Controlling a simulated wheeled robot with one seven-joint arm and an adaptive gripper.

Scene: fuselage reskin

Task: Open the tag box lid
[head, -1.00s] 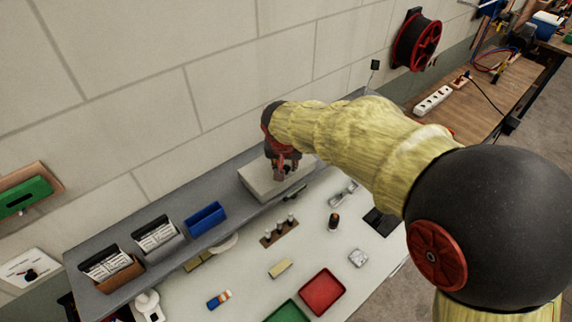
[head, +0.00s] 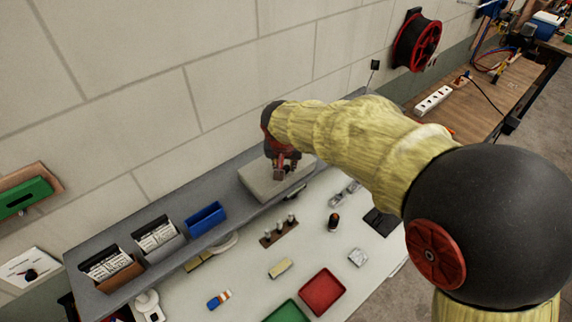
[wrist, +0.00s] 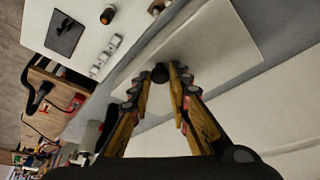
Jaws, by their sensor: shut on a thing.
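The tag box (head: 262,185) is a pale beige box on the grey shelf against the wall, in the head view. My gripper (head: 281,174) is over the right part of its top. In the wrist view my gripper (wrist: 160,78) has its fingertips closed on a small dark knob (wrist: 160,72) at the edge of the pale lid (wrist: 205,45). The lid looks flat; I cannot tell whether it is raised at all. My fingers hide part of the box front.
On the shelf (head: 185,236) to the left stand a blue bin (head: 206,218) and two card holders. The bench below holds a red tray (head: 321,291), a green tray (head: 287,312), a peg block (head: 279,234) and small parts. The wall (head: 150,110) is close behind the box.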

